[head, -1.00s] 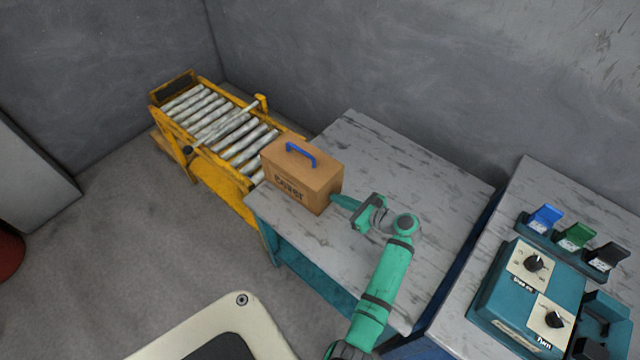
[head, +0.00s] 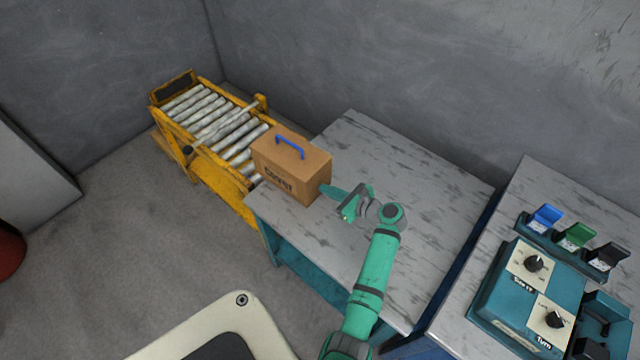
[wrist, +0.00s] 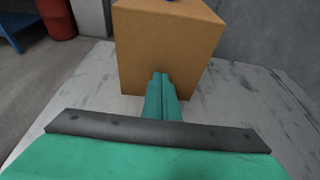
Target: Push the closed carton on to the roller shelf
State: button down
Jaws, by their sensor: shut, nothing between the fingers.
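The closed carton (head: 291,168) is a brown box with a blue handle on top and dark lettering on its front. It stands upright at the table's left end, against or partly over the near end of the roller shelf (head: 206,122). The roller shelf is a yellow frame with grey rollers. My gripper (head: 327,190) is shut and empty, its fingertips at the carton's right side. In the wrist view the shut fingers (wrist: 162,82) point at the carton's plain face (wrist: 165,48) and seem to touch it. The carton's underside is hidden.
The grey worn table (head: 400,185) is clear right of the carton. A second table at right holds a teal control box (head: 530,290) with knobs, and blue, green and black switches (head: 577,236). A grey wall stands behind.

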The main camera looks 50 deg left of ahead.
jog(key=shift+s+a, duration=0.2)
jog(key=shift+a, duration=0.35)
jog(key=shift+s+a, duration=0.25)
jog(key=shift+a, duration=1.05)
jog(key=shift+s+a, duration=0.2)
jog(key=shift+a, duration=1.15)
jog(key=shift+s+a, duration=0.25)
jog(key=shift+a, duration=1.05)
jog(key=shift+f, duration=0.1)
jog(key=shift+s+a, duration=0.15)
jog(key=shift+a, duration=0.65)
jog(key=shift+s+a, duration=0.1)
jog(key=shift+a, duration=2)
jog(key=shift+s+a, duration=0.1)
jog(key=shift+a, duration=0.95)
jog(key=shift+s+a, duration=0.2)
jog(key=shift+a, duration=3.5)
